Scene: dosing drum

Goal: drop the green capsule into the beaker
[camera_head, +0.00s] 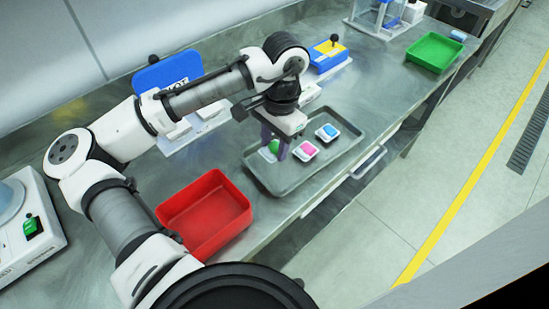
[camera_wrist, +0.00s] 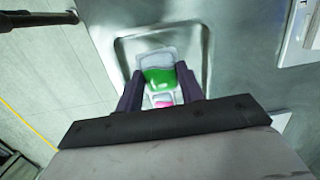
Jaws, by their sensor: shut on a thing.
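The green capsule (camera_head: 274,146) is at the left end of a row of three coloured items on the grey metal tray (camera_head: 255,176). My gripper (camera_head: 275,150) points down over the tray, its dark fingers on either side of the green capsule. In the wrist view the green capsule (camera_wrist: 160,78) sits between the fingertips, with a pale clear-looking holder around it, and my gripper (camera_wrist: 159,92) is shut on it. Whether the capsule is clear of the tray is hard to tell. I cannot identify the beaker for certain; a pale blue, round vessel (camera_head: 8,200) is cut off at the left edge.
White dishes with pink (camera_head: 308,149) and blue (camera_head: 328,132) contents stand right of the green capsule. A red bin (camera_head: 205,215) is in front left, a green tray (camera_head: 434,52) far right. A blue-and-yellow box (camera_head: 327,57) and a clear-walled case (camera_head: 375,15) stand behind.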

